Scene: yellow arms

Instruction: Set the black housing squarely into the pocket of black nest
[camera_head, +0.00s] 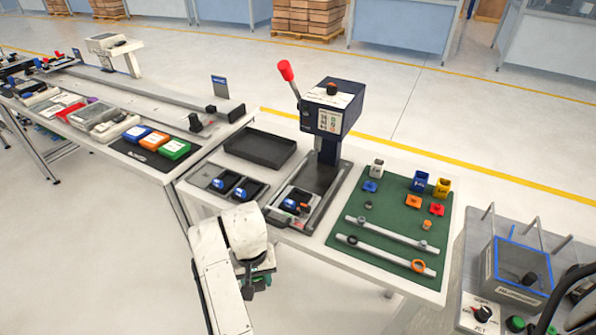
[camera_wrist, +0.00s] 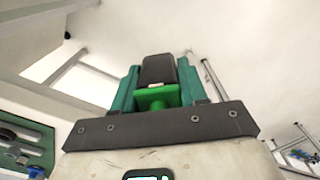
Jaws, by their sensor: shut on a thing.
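My gripper (camera_wrist: 158,82) has green fingers closed on a black housing (camera_wrist: 159,69), with a bright green piece (camera_wrist: 158,97) below it in the wrist view. In the head view my gripper (camera_head: 255,279) hangs in front of the bench's front edge, partly hidden by my white arm. Dark nests stand on the white bench: one (camera_head: 293,209) at the press base holds a blue and orange part, and two (camera_head: 212,178) (camera_head: 247,190) to its left hold blue parts. I cannot tell which is the black nest. The housing is apart from all of them.
A press (camera_head: 334,108) with a red-knobbed lever stands behind the nests. An empty black tray (camera_head: 260,148) lies at its left. A green mat (camera_head: 400,215) with small parts and two rails is at the right. Open floor lies in front of the bench.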

